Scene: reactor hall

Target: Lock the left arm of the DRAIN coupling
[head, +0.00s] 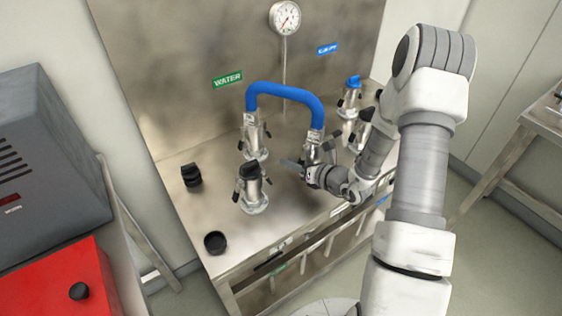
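No label reading DRAIN is legible in the head view, so I cannot tell for certain which coupling it is. A blue hose (285,92) arches between a metal coupling on the left (254,138) and one on the right (313,150). My gripper (298,166) is low beside the right hose coupling, reaching in from the right. A thin grey piece sticks out at its tip; I cannot tell whether it is a finger or a coupling arm. The coupling's locking arms are too small to make out, and the gripper's opening is unclear.
A black-capped coupling (251,190) stands in front, and a blue-capped one (350,98) at the back right. Two black caps (192,175) (215,242) lie on the steel bench (180,205). A gauge (285,18) and a green WATER label (228,79) are on the back panel.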

